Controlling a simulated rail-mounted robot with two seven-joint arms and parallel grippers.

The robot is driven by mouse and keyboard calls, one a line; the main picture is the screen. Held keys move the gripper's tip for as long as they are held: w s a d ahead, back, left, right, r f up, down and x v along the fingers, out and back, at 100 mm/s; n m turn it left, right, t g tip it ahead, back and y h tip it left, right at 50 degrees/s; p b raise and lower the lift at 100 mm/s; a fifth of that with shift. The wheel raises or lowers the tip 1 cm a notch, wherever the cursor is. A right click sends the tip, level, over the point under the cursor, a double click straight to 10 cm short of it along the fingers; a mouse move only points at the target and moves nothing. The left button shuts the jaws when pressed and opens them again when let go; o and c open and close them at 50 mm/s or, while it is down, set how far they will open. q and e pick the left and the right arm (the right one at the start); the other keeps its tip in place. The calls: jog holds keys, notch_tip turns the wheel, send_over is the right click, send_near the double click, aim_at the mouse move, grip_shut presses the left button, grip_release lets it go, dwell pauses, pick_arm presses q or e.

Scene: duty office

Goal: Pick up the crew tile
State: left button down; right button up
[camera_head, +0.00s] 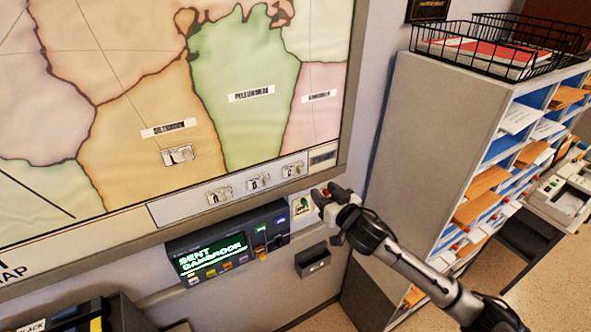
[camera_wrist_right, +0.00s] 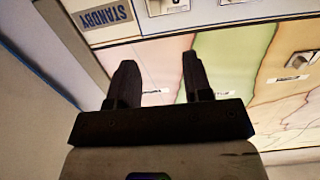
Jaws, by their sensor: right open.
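Several small pale crew tiles with dark markings show in the head view. One tile (camera_head: 180,154) is on the orange region of the wall map (camera_head: 150,85). Others sit on the strip under the map: a left one (camera_head: 219,195), a middle one (camera_head: 259,182) and a right one (camera_head: 292,169). I cannot tell which is meant. My right gripper (camera_head: 323,194) is below and right of the strip, touching no tile. In the wrist view its fingers (camera_wrist_right: 158,75) are apart and empty; a tile (camera_wrist_right: 298,60) shows at the right. My left gripper is out of view.
A STANDBY label (camera_wrist_right: 108,20) ends the strip. Below the map are a console with a green-lit display (camera_head: 212,252), a small card (camera_head: 302,204) and a dark wall holder (camera_head: 313,259). A grey shelf unit (camera_head: 430,130) with a wire basket (camera_head: 500,45) stands at the right.

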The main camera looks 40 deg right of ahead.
jog(key=p, duration=0.1)
send_near(302, 169)
jog(key=w, duration=0.3)
jog(key=w+p, duration=0.1)
jog(key=w, duration=0.1)
jog(key=w+d, duration=0.1)
jog(key=w, duration=0.2)
jog(key=shift+w+d+f+p, duration=0.1)
jog(key=shift+f+p, duration=0.1)
jog(key=shift+p, duration=0.2)
jog(key=shift+w+f, duration=0.1)
jog(key=shift+w, duration=0.5)
jog(key=shift+d, duration=0.1)
grip_shut()
